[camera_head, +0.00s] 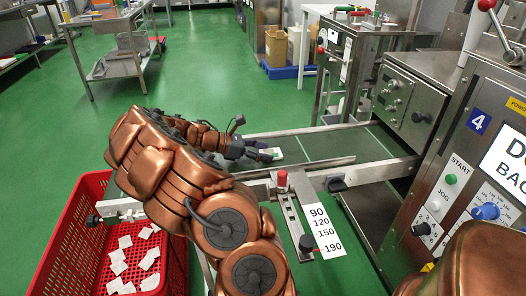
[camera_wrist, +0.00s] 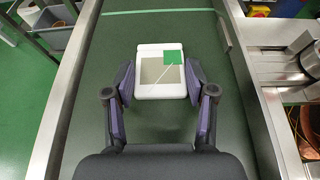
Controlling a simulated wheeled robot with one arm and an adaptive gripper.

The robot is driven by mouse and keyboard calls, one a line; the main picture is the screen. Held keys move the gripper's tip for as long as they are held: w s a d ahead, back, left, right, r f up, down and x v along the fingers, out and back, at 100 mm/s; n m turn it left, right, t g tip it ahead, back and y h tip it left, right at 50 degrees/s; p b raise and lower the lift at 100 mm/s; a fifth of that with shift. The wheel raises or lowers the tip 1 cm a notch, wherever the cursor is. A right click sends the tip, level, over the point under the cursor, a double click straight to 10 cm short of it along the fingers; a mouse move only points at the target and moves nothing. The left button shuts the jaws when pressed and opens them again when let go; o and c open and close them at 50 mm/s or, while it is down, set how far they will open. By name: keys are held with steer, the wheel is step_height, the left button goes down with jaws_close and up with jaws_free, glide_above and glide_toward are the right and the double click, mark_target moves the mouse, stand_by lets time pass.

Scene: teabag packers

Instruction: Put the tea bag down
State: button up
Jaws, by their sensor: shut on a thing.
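The tea bag (camera_wrist: 150,92) is a white-edged square with a grey middle, a green tag and a pale string. My gripper (camera_wrist: 160,94) is shut on it, with a dark finger along its left and right sides. In the head view, the tea bag (camera_head: 271,154) shows as a small white patch at the tip of my gripper (camera_head: 262,151), over the green conveyor belt (camera_head: 318,146). I cannot tell whether the tea bag touches the belt or hangs just above it.
Metal rails (camera_wrist: 69,90) border the belt. A red crate (camera_head: 62,240) with several white tea bags stands at the lower left. A machine with a control panel (camera_head: 470,190) stands at the right. The belt beyond the tea bag is clear.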

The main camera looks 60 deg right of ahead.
steer(key=o, duration=0.7)
steer(key=shift+c, duration=0.2)
steer(key=shift+r, duration=0.2)
steer(key=p+v, duration=0.2)
steer(key=v, duration=1)
steer(key=shift+s+a+r, duration=0.15)
steer(key=shift+a+r, duration=0.1)
steer(key=shift+a, duration=0.05)
steer(key=s+a+m+t+y, duration=0.2)
steer(key=s+a, duration=0.3)
steer(key=a, duration=0.8)
steer(key=s+a+f+m+t+y, duration=0.1)
steer(key=s+a+m+t+y, duration=0.2)
steer(key=a, duration=1)
steer(key=s+a+m+t+y, duration=0.2)
steer(key=s+a, duration=0.7)
steer(key=a, duration=0.5)
steer(key=shift+f+m+t+y, duration=0.3)
steer(key=shift+t+y, duration=0.1)
steer(key=shift+y, duration=0.3)
